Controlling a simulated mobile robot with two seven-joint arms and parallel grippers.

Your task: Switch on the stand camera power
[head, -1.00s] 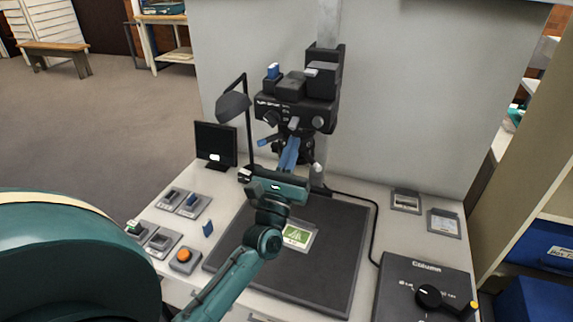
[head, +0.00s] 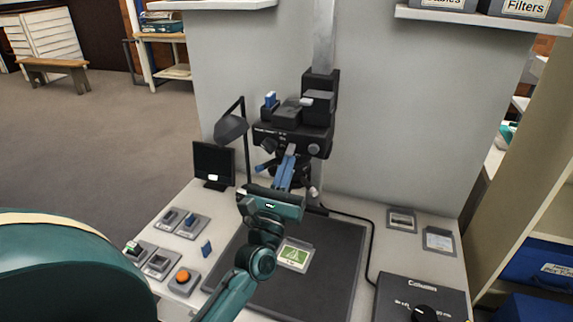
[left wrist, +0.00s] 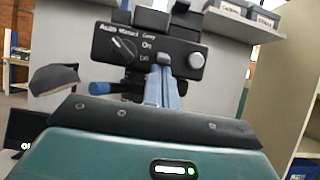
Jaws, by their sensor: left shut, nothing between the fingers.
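The stand camera (head: 275,138) is a dark box on a grey column above the copy table. In the left wrist view its front (left wrist: 185,52) shows a dial (left wrist: 123,48) on the left, a silver knob (left wrist: 196,60) on the right, and an "On" label between them. My left gripper (head: 289,153) is shut and empty, its blue fingers pointing up at the camera's front. In the left wrist view the closed fingertips (left wrist: 163,68) lie just below the "On" label and hide part of the panel. I cannot tell whether they touch it. My right gripper is out of view.
A lamp (head: 231,128) and a small monitor (head: 213,163) stand left of the camera. A green card (head: 294,255) lies on the dark baseboard (head: 335,265). An orange button (head: 183,276) and grey trays are at left; a dark control box (head: 400,290) is front right.

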